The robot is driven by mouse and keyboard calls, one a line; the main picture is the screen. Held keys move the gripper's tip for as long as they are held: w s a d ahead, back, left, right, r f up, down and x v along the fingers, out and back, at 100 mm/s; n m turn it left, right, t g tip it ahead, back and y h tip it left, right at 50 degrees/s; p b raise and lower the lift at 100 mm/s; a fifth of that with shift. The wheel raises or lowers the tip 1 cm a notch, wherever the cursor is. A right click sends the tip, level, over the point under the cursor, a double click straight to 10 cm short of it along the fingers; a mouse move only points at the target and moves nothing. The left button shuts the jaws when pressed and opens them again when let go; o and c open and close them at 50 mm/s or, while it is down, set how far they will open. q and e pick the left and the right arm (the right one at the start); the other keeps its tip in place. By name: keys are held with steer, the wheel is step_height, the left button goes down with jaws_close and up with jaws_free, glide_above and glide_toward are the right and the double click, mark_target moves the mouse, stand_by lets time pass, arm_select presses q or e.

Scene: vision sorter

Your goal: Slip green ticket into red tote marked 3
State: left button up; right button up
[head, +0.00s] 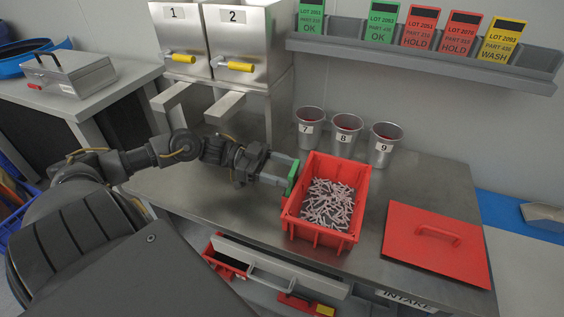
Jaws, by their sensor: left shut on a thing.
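My left gripper (284,171) is shut on a green ticket (293,176). It holds the ticket upright at the left side of a red tote (353,192), close to its rim. I cannot tell whether the ticket touches the tote. The open tote stands on the steel table and holds many small pale parts. I see no number 3 on its visible sides. My right gripper is not in view.
A red lid (437,255) with a handle lies right of the tote. Metal cups marked 7 (309,130), 8 (345,137) and 9 (383,147) stand behind it. A wall rack (420,60) holds several coloured tickets. Dispensers 1 (176,40) and 2 (238,42) stand behind my arm.

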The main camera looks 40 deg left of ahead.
arm_select(q)
steer(key=shift+f, duration=0.25)
steer(key=shift+f+b, duration=0.35)
steer(key=shift+f, duration=0.15)
stand_by(0.8)
steer(key=o, duration=0.9)
